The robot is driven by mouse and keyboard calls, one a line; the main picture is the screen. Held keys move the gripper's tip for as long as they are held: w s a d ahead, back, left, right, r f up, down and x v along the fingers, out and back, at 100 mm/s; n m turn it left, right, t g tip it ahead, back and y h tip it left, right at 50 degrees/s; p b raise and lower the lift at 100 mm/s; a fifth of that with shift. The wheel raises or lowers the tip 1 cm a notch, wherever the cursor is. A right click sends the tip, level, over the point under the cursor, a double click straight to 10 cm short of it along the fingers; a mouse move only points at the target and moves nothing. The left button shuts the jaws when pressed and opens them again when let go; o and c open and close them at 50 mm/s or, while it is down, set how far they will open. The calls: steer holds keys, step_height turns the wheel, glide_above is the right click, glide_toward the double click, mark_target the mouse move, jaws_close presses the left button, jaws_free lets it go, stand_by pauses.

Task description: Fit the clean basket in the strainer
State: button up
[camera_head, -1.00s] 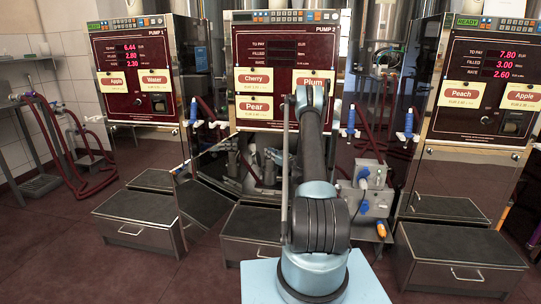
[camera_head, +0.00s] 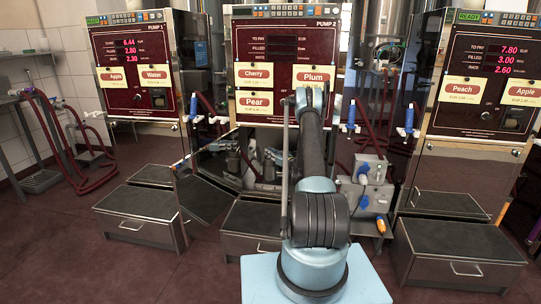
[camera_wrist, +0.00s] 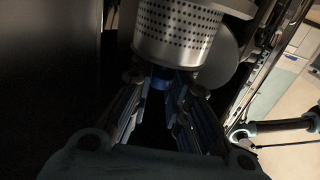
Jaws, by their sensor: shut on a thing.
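The basket (camera_wrist: 177,33), a pale metal cup with rows of small holes, fills the top middle of the wrist view. My gripper (camera_wrist: 160,84) is below it in that view, its two fingers closed in on a small blue part (camera_wrist: 158,76) at the basket's near end. A smooth rounded grey part (camera_wrist: 226,58) shows just right of the basket; I cannot tell whether it is the strainer. In the head view my arm hides the gripper and basket, and I cannot make out the strainer.
The cabinet of pump 2 (camera_head: 285,98) stands straight ahead, with an open dark interior below. A grey box with blue fittings (camera_head: 372,188) is right of my arm. Drawer steps (camera_head: 140,203) (camera_head: 458,237) stand on both sides.

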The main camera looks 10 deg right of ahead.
mark_target(273, 162)
steer(key=shift+f, duration=2.55)
steer(key=o, duration=0.9)
steer(key=shift+r, duration=0.1)
steer(key=shift+r, duration=4.85)
